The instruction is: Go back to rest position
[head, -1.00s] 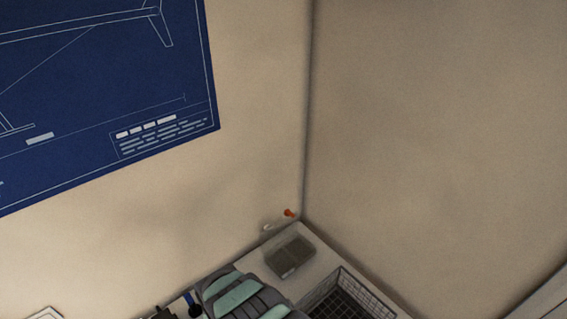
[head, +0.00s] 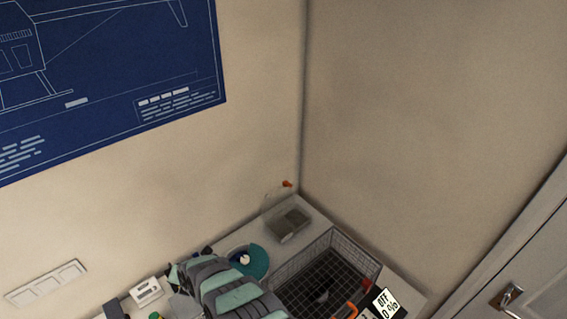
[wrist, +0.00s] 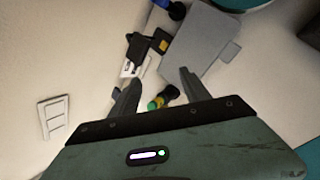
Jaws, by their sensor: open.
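My gripper (wrist: 160,76) is open in the wrist view, with its two dark fingers apart and nothing between them. A dark cylindrical part with green and yellow (wrist: 163,97) lies beyond and between the fingers. A black part with a yellow patch (wrist: 147,44) and a small white piece (wrist: 132,68) lie past the left fingertip. A flat grey box (wrist: 203,43) lies past the right fingertip. In the head view my grey and teal arm rises at the bottom, and the fingers cannot be made out.
Walls close off the back; a door handle (head: 507,295) is at right.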

